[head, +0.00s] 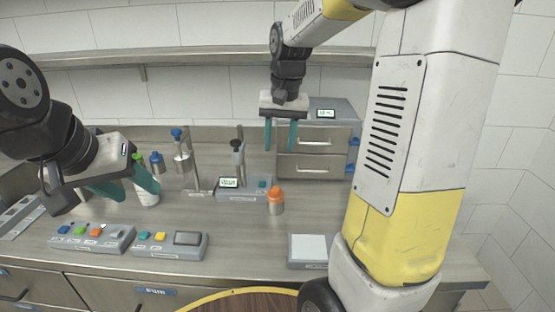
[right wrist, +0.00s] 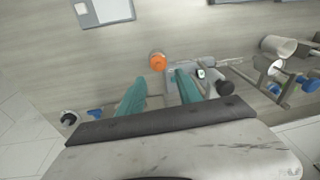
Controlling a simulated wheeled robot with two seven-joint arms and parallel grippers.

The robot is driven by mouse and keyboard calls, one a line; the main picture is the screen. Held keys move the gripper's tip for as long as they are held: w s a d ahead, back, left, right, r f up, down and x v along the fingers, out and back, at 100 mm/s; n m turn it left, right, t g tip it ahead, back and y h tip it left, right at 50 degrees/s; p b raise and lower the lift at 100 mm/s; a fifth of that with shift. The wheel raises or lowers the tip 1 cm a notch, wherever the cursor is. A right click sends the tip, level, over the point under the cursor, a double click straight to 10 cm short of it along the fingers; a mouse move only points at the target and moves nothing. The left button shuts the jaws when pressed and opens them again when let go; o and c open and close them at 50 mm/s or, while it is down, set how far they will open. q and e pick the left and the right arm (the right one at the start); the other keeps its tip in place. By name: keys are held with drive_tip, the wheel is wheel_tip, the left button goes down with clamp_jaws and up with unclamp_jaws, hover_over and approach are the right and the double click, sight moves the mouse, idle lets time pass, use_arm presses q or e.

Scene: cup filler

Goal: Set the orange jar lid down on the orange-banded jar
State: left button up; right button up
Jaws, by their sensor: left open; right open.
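The orange jar lid (head: 276,191) sits on top of the orange-banded jar (head: 276,208), a small metallic jar standing on the counter at the centre. The lid also shows from above as an orange disc in the right wrist view (right wrist: 158,61); the jar's band is hard to tell apart from it. My right gripper (head: 280,149) is open and empty, above and behind the jar in the head view. In the right wrist view its teal fingers (right wrist: 160,77) are apart, with the lid beyond their tips.
A grey device with a display and post (head: 243,188) stands just left of the jar. A white-topped pad (head: 309,248) lies front right. A drawer cabinet (head: 315,142) stands behind.

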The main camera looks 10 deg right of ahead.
drive_tip(key=s+a+r+n+t, duration=0.1)
drive_tip(key=s+r+t, duration=0.1)
drive_tip(key=s, duration=0.7)
drive_tip(key=s+a+r+n+t+y, duration=0.1)
drive_tip(key=s+t, duration=0.1)
drive_tip(key=s, duration=0.7)
drive_tip(key=shift+s+r+n+t, duration=0.25)
drive_tip(key=shift+r+n+t, duration=0.05)
drive_tip(key=shift+r+n, duration=0.1)
